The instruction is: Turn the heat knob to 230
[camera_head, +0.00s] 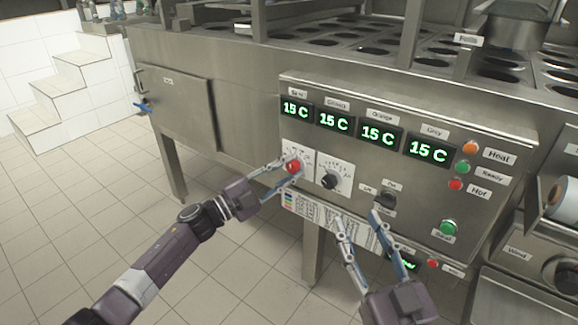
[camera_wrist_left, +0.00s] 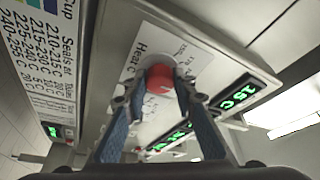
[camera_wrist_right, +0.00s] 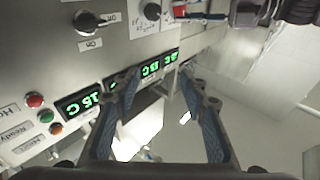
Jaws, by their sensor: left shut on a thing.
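The red heat knob (camera_head: 293,167) sits on a white dial plate at the left of the control panel. In the left wrist view the red knob (camera_wrist_left: 160,79) lies between my fingertips, and the plate beside it reads "Heat". My left gripper (camera_head: 288,168) is shut on this knob. The knob's pointer setting cannot be read. My right gripper (camera_head: 358,217) is open and empty in front of the lower panel; it also shows open in the right wrist view (camera_wrist_right: 160,80). The temperature displays (camera_head: 333,122) each read 15 C.
A black dial knob (camera_head: 329,181) is just right of the red knob. A black On/Off switch (camera_head: 384,200), a green button (camera_head: 448,228) and orange, green and red lamps (camera_head: 463,166) are further right. A printed table (camera_head: 325,218) hangs below the dials.

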